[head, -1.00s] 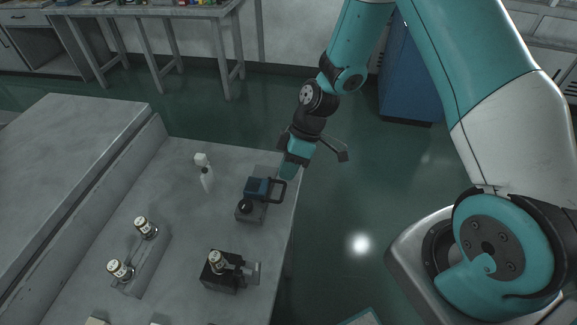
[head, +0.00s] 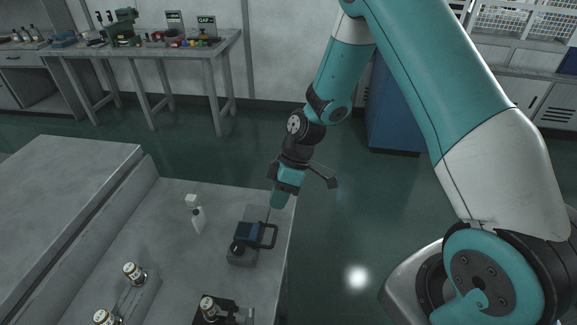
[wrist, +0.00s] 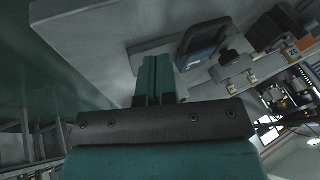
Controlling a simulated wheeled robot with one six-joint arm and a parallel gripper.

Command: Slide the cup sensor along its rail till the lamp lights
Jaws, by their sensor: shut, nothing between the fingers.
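A blue block with a black loop handle (head: 262,236) sits on a grey base (head: 243,259) near the table's right edge, a black knob (head: 237,248) at its front. I take it for the cup sensor on its rail, but cannot be sure. It also shows in the wrist view (wrist: 204,42), beyond the fingers and to their right. My gripper (head: 276,204) is shut and empty, just behind the block at the table's back right corner. In the wrist view the closed teal fingers (wrist: 155,72) appear apart from the block. I cannot make out a lit lamp on the device.
A white bottle (head: 198,221) stands left of the device. Two capped jars (head: 133,272) stand on a grey holder at front left. Another jar (head: 208,308) sits in a black fixture at the front. Open floor lies right of the table; a cluttered bench (head: 150,50) stands behind.

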